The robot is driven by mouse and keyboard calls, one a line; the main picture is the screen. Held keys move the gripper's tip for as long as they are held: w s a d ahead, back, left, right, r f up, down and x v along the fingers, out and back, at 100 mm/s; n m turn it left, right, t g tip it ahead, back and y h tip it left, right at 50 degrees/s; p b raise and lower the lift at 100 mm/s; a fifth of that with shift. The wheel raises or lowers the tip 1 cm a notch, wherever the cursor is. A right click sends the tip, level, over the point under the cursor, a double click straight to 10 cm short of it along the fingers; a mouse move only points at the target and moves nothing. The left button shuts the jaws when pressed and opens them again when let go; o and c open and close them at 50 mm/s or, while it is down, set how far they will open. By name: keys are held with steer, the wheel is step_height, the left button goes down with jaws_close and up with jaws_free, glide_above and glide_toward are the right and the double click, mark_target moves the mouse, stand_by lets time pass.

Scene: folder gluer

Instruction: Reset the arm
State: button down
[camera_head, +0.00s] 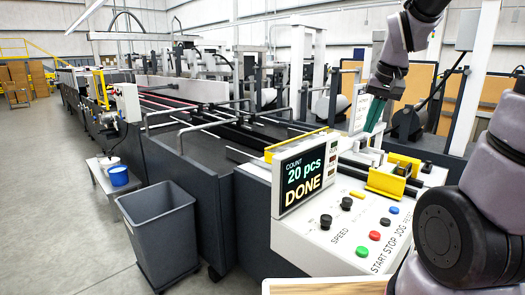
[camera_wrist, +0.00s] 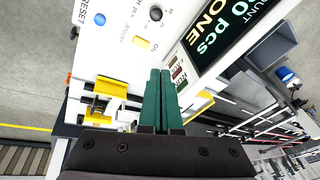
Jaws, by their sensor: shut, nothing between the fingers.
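My gripper (camera_head: 372,128) hangs from my arm at the upper right of the head view, its green fingers pointing down above the rear of the machine's control panel. In the wrist view my gripper (camera_wrist: 160,72) shows two long green fingers pressed together, with nothing between them. The white control panel (camera_head: 310,243) carries a display (camera_head: 304,172) reading "COUNT 20 pcs DONE". The fingers appear apart from the panel, though the exact gap cannot be told.
The panel has a red button (camera_head: 374,236), a green button (camera_head: 362,252), a blue button (camera_head: 393,210) and black knobs. A yellow bracket (camera_head: 393,177) stands on the machine near my gripper.

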steer(key=s+a+r+t+y, duration=0.1)
steer(key=s+a+r+t, duration=0.2)
steer(key=s+r, duration=0.5)
steer(key=s, duration=0.4)
steer(key=shift+a+r+t, duration=0.15)
steer(key=shift+a+t, duration=0.15)
steer(key=shift+t, duration=0.1)
steer(key=w+d+f+m+g+h, duration=0.1)
steer(key=w+d+f+m+g, duration=0.1)
steer(key=w+f, duration=0.6)
steer(key=w+d+f+m+g+h, duration=0.1)
steer(key=w+d+f+m+g, duration=0.2)
steer(key=w+f, duration=0.6)
steer(key=w+d+g, duration=0.1)
steer(key=w+g, duration=0.1)
steer(key=w, duration=0.2)
steer(key=shift+w+f, duration=0.2)
steer(key=shift+w, duration=0.05)
